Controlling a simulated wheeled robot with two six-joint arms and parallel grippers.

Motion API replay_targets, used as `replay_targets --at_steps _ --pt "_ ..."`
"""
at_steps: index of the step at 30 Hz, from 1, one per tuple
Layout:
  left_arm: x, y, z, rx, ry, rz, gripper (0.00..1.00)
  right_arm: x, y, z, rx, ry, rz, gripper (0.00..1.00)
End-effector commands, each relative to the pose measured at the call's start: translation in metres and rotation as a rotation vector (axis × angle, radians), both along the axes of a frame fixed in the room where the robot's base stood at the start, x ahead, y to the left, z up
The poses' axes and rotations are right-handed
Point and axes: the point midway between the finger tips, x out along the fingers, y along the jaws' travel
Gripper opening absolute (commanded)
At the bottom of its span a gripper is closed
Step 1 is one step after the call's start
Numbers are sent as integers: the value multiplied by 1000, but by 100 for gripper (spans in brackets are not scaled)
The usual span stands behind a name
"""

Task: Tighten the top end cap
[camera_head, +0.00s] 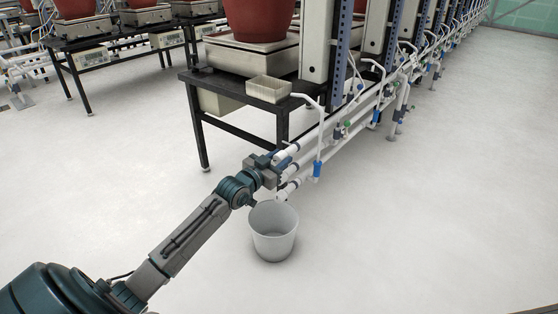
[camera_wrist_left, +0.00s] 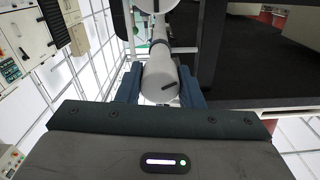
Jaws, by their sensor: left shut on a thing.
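The top end cap (camera_wrist_left: 160,80) is a white cylinder with a small dark slot mark on its face, at the end of a white pipe. It sits between the two blue fingers of my left gripper (camera_wrist_left: 160,92) in the left wrist view, and the gripper is shut on it. In the head view my left gripper (camera_head: 281,160) is at the near end of the upper white pipe and partly hides the cap. A lower white pipe end (camera_head: 283,194) shows just below the gripper. My right gripper is not in view.
A pale bucket (camera_head: 273,238) stands on the floor under the pipe ends. White pipes with valves run back to the right. The floor in front is clear.

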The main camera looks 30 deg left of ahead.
Motion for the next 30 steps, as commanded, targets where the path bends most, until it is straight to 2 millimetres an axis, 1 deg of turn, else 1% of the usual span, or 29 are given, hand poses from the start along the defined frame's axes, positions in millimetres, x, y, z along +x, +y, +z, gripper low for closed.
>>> replay_targets --at_steps 13,30 --pt "0 0 -2 404 -31 0 11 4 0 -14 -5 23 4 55" --pt "0 0 -2 944 -73 -1 11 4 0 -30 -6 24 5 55"
